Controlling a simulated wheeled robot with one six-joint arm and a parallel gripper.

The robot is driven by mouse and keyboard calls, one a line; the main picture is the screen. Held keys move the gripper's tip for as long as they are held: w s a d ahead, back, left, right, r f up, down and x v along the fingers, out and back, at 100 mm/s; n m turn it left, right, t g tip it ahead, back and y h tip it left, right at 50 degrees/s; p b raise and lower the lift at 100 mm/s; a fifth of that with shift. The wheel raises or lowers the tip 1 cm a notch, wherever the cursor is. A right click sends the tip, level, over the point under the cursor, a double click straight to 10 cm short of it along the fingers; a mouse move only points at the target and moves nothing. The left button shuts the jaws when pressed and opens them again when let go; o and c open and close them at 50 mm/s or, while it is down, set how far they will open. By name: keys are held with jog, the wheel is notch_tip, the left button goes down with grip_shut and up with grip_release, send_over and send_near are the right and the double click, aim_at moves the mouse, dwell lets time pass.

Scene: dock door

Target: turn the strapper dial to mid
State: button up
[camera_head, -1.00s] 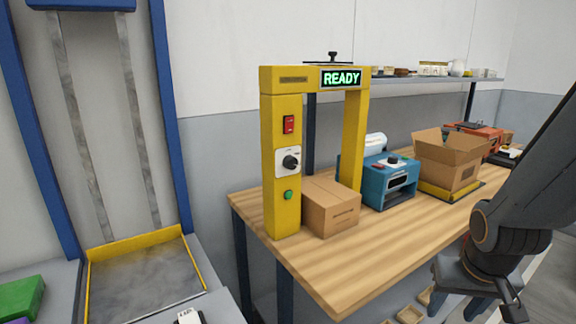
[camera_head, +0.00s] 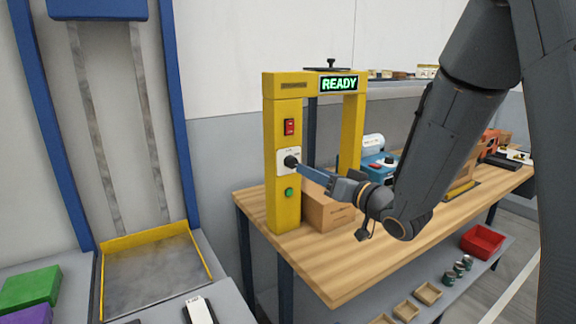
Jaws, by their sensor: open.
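The strapper (camera_head: 284,105) is a yellow arch on the wooden bench, with a lit READY display (camera_head: 338,84) on top. Its black dial (camera_head: 291,161) sits on a white plate on the left post, below a red switch (camera_head: 290,127) and above a green button (camera_head: 289,192). My gripper (camera_head: 302,167) reaches in from the right, its fingers at the dial. It is open; I cannot tell whether the fingers touch the dial. The fingers partly cover the dial's right side, and its pointer setting is too small to read.
A cardboard box (camera_head: 326,213) stands inside the arch, just below my gripper. A blue machine (camera_head: 374,171) stands behind my arm. A red bin (camera_head: 482,242) and several small trays sit on the lower shelf. The bench front (camera_head: 340,270) is clear.

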aim_at(293, 163)
jog(key=p+x, duration=0.2)
jog(key=x, duration=0.5)
jog(key=shift+w+a, duration=0.1)
jog(key=shift+w, duration=0.05)
jog(key=c, duration=0.9)
jog(key=shift+a, duration=0.3)
jog(key=shift+c, duration=0.7)
jog(key=shift+d, duration=0.25)
jog(key=n+b, duration=0.4)
jog(key=n, duration=0.1)
jog(key=shift+f+h, duration=0.1)
jog(key=shift+h, duration=0.2)
jog(key=n+b, duration=0.5)
jog(key=n, duration=0.1)
jog(key=shift+a, duration=0.15)
jog(key=shift+n, duration=0.3)
